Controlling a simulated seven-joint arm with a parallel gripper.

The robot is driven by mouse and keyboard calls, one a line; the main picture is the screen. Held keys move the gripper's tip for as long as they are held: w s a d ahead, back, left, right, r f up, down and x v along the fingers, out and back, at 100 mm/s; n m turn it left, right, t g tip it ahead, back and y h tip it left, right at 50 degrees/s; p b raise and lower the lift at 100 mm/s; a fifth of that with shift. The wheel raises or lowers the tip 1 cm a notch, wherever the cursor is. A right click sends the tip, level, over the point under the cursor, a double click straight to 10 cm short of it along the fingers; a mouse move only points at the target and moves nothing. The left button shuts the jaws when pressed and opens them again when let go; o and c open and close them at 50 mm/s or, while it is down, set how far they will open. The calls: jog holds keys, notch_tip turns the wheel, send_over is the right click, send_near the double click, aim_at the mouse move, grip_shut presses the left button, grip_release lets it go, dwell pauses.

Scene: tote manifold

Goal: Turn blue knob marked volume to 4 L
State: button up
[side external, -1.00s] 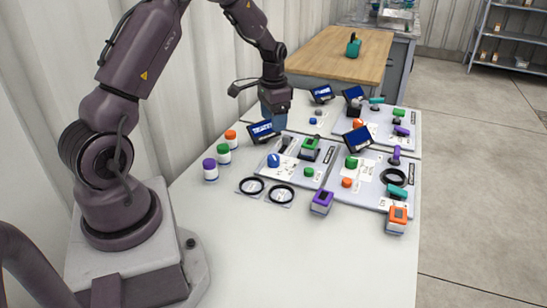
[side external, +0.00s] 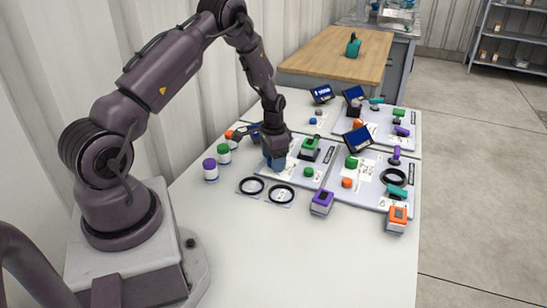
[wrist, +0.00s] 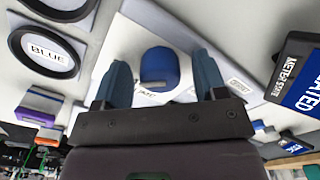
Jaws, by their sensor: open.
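The blue knob (wrist: 160,67) stands on a pale panel (wrist: 195,30) in the wrist view. My gripper (wrist: 159,62) is open, with one dark blue finger on each side of the knob. A narrow gap shows between the knob and each finger, so it is not clamped. In the side view my gripper (side external: 276,164) is low over the left front panel (side external: 318,166) and hides the knob. Small print on the panel near the knob is too small to read. A tilted display (wrist: 300,80) stands to the right in the wrist view, its text only partly visible.
Two black rings (side external: 251,186) (side external: 282,194) lie in front of the panel; one surrounds a "BLUE" label in the wrist view. Purple, green and orange-capped jars (side external: 210,170) stand left. A green-topped device (side external: 310,148) stands right of my gripper. The front table (side external: 290,255) is clear.

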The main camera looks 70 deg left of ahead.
jog(key=c, duration=0.9)
jog(key=shift+n, duration=0.3)
jog(key=n, duration=0.9)
dwell(0.3)
jog(key=o, duration=0.9)
